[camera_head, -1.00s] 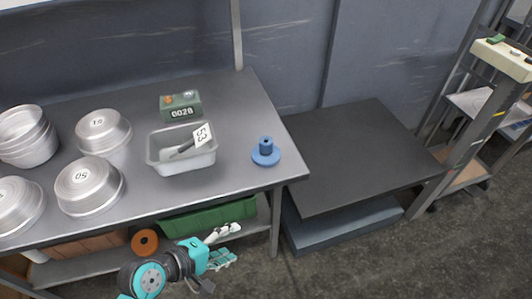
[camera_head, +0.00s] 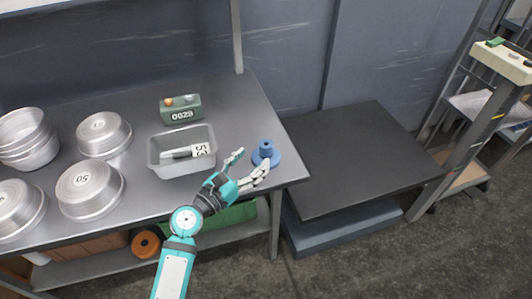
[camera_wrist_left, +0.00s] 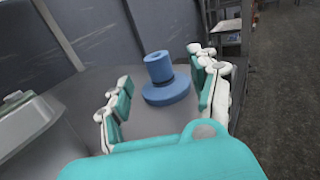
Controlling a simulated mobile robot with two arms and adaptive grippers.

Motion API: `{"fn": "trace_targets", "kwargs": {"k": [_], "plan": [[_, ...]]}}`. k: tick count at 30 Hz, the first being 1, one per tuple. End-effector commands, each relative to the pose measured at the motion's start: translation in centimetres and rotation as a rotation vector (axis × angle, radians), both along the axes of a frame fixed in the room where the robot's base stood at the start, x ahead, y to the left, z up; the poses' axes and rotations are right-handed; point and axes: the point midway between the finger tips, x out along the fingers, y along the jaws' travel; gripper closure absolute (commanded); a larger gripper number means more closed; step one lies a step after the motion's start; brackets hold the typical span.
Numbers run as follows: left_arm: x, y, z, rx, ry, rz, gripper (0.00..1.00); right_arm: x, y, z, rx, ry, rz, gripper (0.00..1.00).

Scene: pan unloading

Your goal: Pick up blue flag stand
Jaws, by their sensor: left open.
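The blue flag stand (camera_head: 265,152) is a round base with a short upright post. It stands upright near the right end of the metal table. It also shows in the left wrist view (camera_wrist_left: 160,80), ahead of and between the two fingers. My left gripper (camera_head: 251,165) is open and empty, just in front and to the left of the stand. In the left wrist view, the left gripper (camera_wrist_left: 165,98) has one finger on each side of the picture. I cannot tell whether the right finger touches the base. My right gripper is not in view.
A grey bin (camera_head: 160,158) with a numbered tag stands left of the gripper. A green counter box (camera_head: 180,108) is behind it. Several metal pans (camera_head: 88,188) fill the table's left. A lower black platform (camera_head: 350,150) lies right of the table, with its top clear.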

Motion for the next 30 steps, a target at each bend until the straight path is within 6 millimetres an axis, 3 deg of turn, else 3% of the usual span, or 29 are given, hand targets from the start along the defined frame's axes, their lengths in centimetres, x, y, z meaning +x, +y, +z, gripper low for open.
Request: {"fn": "trace_targets", "kwargs": {"k": [10,18,27,30], "plan": [[2.6,-1.8,0.2,0.0,-0.001,-0.001,0.38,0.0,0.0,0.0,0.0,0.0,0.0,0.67],[5.9,-3.8,0.4,0.0,0.0,0.0,0.38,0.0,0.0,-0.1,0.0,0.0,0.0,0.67],[6.2,-4.1,0.4,0.001,0.0,0.0,0.38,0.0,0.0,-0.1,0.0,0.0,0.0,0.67],[6.2,-4.1,0.4,0.001,0.0,0.0,0.5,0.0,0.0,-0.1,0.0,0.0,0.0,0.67]]}}
